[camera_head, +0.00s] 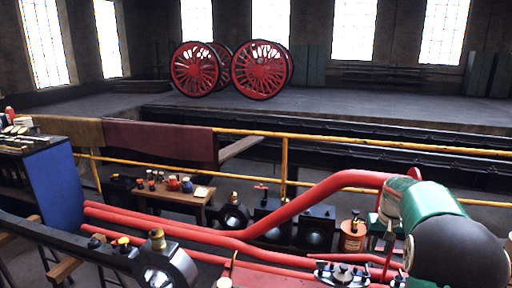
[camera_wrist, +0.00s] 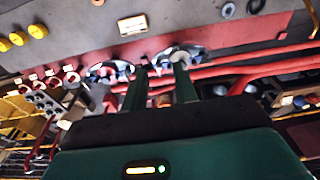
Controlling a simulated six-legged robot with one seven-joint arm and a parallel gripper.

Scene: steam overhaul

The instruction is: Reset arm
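In the wrist view my gripper (camera_wrist: 159,78) shows as a dark green body with two green fingers. The fingers stand apart with nothing held between them. Past the fingertips are red pipes (camera_wrist: 225,68) and round metal fittings on a grey surface; the picture is tilted and somewhat blurred. In the head view a large green and black rounded part, which looks like my arm, fills the lower right. I cannot make out the fingertips there, or whether they touch anything.
Red pipes (camera_head: 195,236) cross the foreground, one bending up toward the right. A yellow railing (camera_head: 285,168) runs behind them. A blue cabinet (camera_head: 55,186) stands left, beside a small wooden table (camera_head: 165,200) holding small items. Red spoked wheels (camera_head: 262,70) stand far back on open floor.

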